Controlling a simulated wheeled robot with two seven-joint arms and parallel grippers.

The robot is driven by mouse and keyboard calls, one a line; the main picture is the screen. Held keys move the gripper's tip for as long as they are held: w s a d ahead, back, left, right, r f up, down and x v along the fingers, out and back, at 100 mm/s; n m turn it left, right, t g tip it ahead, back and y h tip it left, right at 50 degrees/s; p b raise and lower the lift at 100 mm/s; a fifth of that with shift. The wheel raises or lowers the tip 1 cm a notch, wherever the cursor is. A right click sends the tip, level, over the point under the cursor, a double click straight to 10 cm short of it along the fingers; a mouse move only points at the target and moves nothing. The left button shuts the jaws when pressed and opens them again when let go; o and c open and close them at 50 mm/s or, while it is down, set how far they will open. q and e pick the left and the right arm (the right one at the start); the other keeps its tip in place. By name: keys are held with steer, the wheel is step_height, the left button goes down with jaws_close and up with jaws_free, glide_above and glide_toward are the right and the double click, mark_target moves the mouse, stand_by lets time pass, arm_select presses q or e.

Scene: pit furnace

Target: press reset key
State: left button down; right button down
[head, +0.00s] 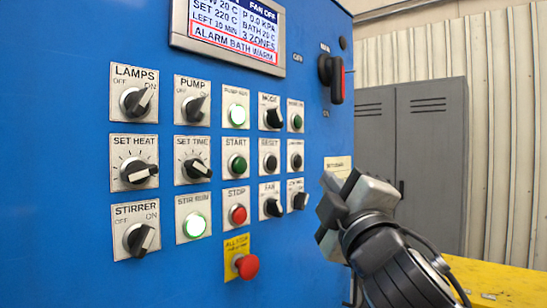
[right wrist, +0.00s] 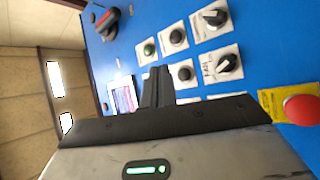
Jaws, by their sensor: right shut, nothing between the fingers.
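The reset key is a round black button (head: 269,162) on a white plate labelled RESET, in the middle row of the blue panel, just right of the green START button (head: 237,164). In the right wrist view, a black button (right wrist: 184,73) next to the FAN knob appears to be the same key, close beside my fingertips. My right gripper (head: 333,192) is shut and empty, in front of the panel, to the right of and below the key in the head view. Its fingers (right wrist: 159,78) appear apart from the key. My left gripper is not in view.
A red STOP button (head: 238,214), a FAN knob (head: 273,207) and another black button (head: 295,161) surround the key. A red mushroom button (head: 246,266) sticks out below. The display (head: 232,32) reads ALARM BATH WARM. A grey cabinet (head: 430,150) stands behind.

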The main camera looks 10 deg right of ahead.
mark_target(272, 163)
steer(key=shift+s+d+r+t, duration=0.1)
steer(key=shift+s+r+t, duration=0.1)
steer(key=shift+r, duration=0.35)
steer(key=shift+s+d+r+t, duration=0.1)
steer(key=shift+s+r, duration=0.1)
steer(key=shift+r, duration=0.35)
steer(key=w+a, duration=0.5)
steer(key=w, duration=0.2)
steer(key=shift+a, duration=0.25)
steer(key=shift+w, duration=0.1)
stand_by(1.4)
steer(key=shift+w+a, duration=0.25)
steer(key=shift+w+a, duration=0.2)
steer(key=shift+w, duration=0.05)
stand_by(0.7)
stand_by(0.3)
steer(key=shift+s+d, duration=0.45)
steer(key=shift+s, duration=0.15)
